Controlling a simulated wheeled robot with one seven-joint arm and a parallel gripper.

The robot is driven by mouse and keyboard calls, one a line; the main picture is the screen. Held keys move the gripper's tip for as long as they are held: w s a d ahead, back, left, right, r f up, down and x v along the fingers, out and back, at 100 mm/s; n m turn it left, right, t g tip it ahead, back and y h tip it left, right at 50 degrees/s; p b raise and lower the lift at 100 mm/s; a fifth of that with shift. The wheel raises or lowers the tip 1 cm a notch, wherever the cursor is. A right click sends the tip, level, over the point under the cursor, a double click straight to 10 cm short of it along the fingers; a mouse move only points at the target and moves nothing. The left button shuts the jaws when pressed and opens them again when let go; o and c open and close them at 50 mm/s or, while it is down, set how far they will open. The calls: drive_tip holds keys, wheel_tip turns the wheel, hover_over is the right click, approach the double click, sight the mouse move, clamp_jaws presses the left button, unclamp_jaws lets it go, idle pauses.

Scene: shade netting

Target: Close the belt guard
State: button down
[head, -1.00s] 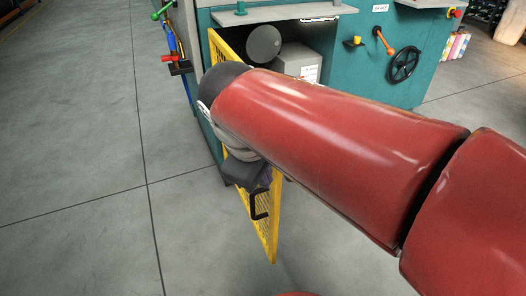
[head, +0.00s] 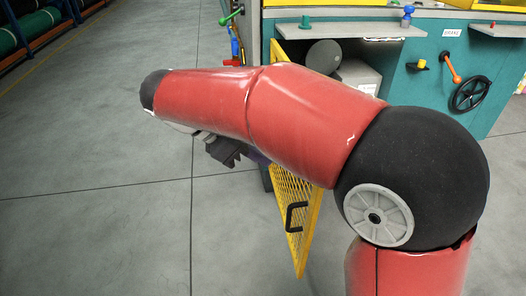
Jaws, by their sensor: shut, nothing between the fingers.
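The belt guard is a yellow mesh panel (head: 309,208). It stands swung out from the teal machine, open, with its lower part in view and its middle hidden behind my red arm. Its black handle (head: 295,217) is on the side facing left. My gripper (head: 226,153) hangs under the arm to the left of the guard, apart from the handle and above it in the picture. Its dark jaws are small and partly covered by the arm, but they look shut and empty.
The teal machine (head: 425,88) stands behind, with a black handwheel (head: 471,94) and an orange lever (head: 450,67). A grey round part (head: 323,56) shows in the opening. Green rolls on a rack (head: 35,25) are far left. The floor at left is clear.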

drive_tip(key=w+d+f, duration=0.2)
drive_tip(key=d+f, duration=0.2)
drive_tip(key=d, duration=0.4)
drive_tip(key=shift+d+f+b, duration=0.15)
drive_tip(key=shift+f+b, duration=0.15)
drive_tip(key=shift+b, duration=0.05)
drive_tip(key=shift+w+d, duration=0.1)
